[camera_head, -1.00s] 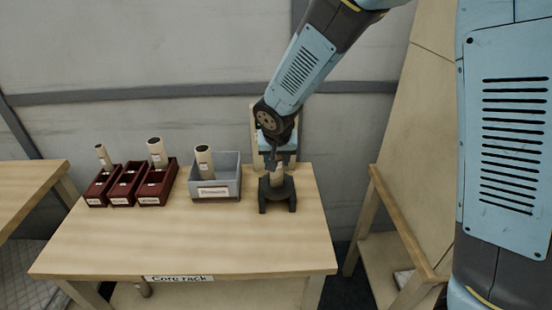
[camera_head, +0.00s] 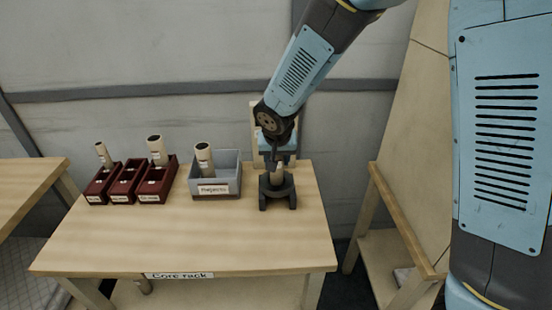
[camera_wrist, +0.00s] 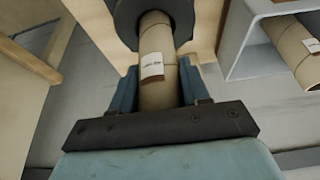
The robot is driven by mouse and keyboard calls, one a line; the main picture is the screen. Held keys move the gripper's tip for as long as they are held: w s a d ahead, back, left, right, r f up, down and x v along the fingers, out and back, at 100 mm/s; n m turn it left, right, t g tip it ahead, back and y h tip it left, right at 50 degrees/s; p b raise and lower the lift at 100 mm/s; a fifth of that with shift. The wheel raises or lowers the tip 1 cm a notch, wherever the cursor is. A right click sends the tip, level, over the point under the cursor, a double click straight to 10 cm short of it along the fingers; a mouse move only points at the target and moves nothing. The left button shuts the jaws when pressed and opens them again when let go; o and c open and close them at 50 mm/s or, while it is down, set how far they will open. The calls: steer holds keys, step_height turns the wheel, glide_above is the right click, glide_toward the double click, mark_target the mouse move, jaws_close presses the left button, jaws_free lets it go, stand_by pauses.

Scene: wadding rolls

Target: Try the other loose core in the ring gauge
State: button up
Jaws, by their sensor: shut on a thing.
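A tan cardboard core (camera_head: 277,177) with a white label stands upright at the dark ring gauge (camera_head: 277,196) on the right of the table. My gripper (camera_head: 278,162) is shut on this core from above. In the wrist view, my gripper's fingers (camera_wrist: 158,84) flank the core (camera_wrist: 157,45), and its far end is within the dark ring (camera_wrist: 126,14). How deep it sits, and any gap around it, is hidden.
Three red bins stand at the left; the left one (camera_head: 96,198) and right one (camera_head: 151,197) hold cores. A grey bin (camera_head: 233,180) with a leaning core (camera_head: 204,160) is left of the gauge. The table's front (camera_head: 190,240) is clear.

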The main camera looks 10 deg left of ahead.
steer(key=shift+f, duration=1.2)
stand_by(1.2)
stand_by(1.5)
steer(key=o, duration=1.1)
steer(key=v, duration=1.3)
steer(key=s+d+r+m, duration=0.1)
steer(key=d+r, duration=0.4)
steer(key=d, duration=0.6)
steer(key=s+d+r+m, duration=0.1)
steer(key=d+r, duration=0.3)
steer(key=d, duration=0.6)
steer(key=s+d+r+t+h, duration=0.1)
steer(key=s+d+r, duration=0.2)
steer(key=s+d, duration=0.8)
steer(key=shift+s+d+r, duration=0.25)
steer(key=shift+s+d, duration=0.15)
steer(key=shift+d, duration=0.55)
